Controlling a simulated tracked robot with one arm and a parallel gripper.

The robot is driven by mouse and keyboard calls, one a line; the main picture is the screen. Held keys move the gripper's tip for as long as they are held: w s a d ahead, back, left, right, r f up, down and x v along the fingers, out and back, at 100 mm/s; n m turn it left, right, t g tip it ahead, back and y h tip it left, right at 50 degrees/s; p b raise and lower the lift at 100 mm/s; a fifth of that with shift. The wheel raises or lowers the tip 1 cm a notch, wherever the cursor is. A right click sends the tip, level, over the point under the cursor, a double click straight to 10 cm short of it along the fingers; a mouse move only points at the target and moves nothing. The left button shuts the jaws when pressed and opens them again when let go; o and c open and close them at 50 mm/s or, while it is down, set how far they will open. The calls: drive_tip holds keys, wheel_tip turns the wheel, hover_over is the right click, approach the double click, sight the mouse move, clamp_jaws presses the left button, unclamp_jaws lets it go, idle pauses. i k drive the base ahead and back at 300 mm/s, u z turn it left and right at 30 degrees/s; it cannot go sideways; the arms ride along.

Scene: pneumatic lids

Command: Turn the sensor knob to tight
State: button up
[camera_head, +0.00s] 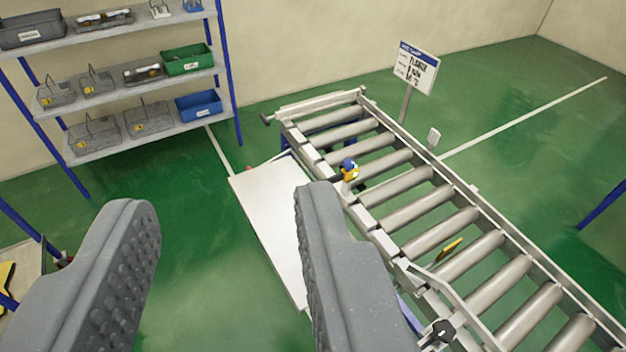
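My gripper (222,197) is open and empty, its two grey padded fingers wide apart over the green floor and a white panel. A small blue and yellow sensor-like part (349,171) sits on the near side rail of the roller conveyor, just beyond my right fingertip. A black knob (441,331) shows on the conveyor's near side at the bottom, right of my right finger. I cannot tell for certain which part is the sensor knob, nor read any tight or loose setting. My right finger hides part of the conveyor's near side.
The roller conveyor (432,218) runs from upper middle to lower right. A white panel (268,215) lies beside it. A sign (416,68) stands behind it. A shelf with bins (187,60) stands upper left. Open green floor (200,265) shows between my fingers.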

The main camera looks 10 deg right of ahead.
sight(350, 163)
drive_tip(key=u, duration=0.7)
drive_tip(key=k, duration=0.9)
drive_tip(key=u, duration=0.6)
drive_tip(key=i, duration=1.65)
drive_tip(key=z, duration=1.35)
drive_tip(key=i, duration=0.7)
drive_tip(key=z, duration=0.4)
drive_tip(key=k, duration=0.95)
drive_tip(key=z, duration=0.2)
drive_tip(key=i, duration=0.95)
drive_tip(key=u, duration=0.1)
